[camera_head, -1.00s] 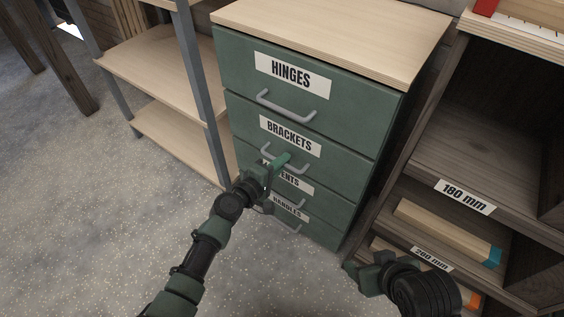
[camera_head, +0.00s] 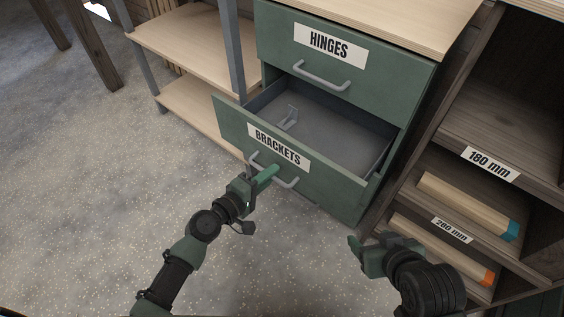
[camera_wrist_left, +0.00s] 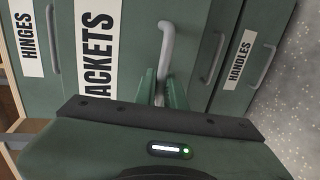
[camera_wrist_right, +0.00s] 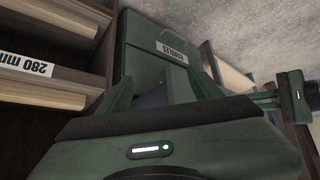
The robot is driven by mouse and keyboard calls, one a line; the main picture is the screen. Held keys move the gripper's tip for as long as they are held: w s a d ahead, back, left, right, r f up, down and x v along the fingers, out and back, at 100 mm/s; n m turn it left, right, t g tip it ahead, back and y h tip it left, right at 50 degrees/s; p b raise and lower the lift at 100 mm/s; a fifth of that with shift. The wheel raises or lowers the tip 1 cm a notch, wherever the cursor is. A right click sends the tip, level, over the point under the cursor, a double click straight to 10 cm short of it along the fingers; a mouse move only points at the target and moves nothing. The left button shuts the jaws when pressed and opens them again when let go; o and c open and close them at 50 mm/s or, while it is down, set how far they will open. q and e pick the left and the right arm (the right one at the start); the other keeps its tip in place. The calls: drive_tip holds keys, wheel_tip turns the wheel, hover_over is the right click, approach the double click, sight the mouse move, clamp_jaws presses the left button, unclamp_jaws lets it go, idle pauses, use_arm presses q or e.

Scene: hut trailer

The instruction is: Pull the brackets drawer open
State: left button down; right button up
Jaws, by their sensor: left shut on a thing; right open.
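The brackets drawer (camera_head: 232,122) stands pulled well out of the green cabinet in the head view, its label on the front. Inside, a grey metal bracket (camera_head: 288,118) lies toward the left on the bare drawer floor. My left gripper (camera_head: 266,176) is shut on the grey bar handle (camera_head: 287,183) of this drawer. The left wrist view shows its fingers (camera_wrist_left: 162,88) around the handle (camera_wrist_left: 166,45). My right gripper (camera_head: 358,250) is open and empty, low in front of the shelf; its fingers (camera_wrist_right: 165,88) show apart in the right wrist view.
The hinges drawer (camera_head: 275,38) above is closed. A dark wood shelf (camera_head: 470,125) with 180 mm and 280 mm labels and wooden pieces (camera_head: 465,205) stands at right. A light wood shelf unit (camera_head: 185,50) is at left. Speckled floor in front is clear.

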use_arm(q)
drive_tip(key=shift+f+v, duration=0.15)
drive_tip(key=shift+v, duration=0.7)
drive_tip(key=shift+f+v, duration=0.2)
drive_tip(key=shift+v, duration=0.65)
use_arm(e)
drive_tip(key=shift+w+a+r+t, duration=0.2)
drive_tip(key=shift+w+r+t, duration=0.1)
drive_tip(key=shift+w, duration=0.15)
drive_tip(key=shift+w+a+r+t, duration=0.2)
drive_tip(key=shift+w+r+t, duration=0.1)
drive_tip(key=shift+w, duration=0.15)
use_arm(q)
drive_tip(key=c, duration=1.5)
unclamp_jaws()
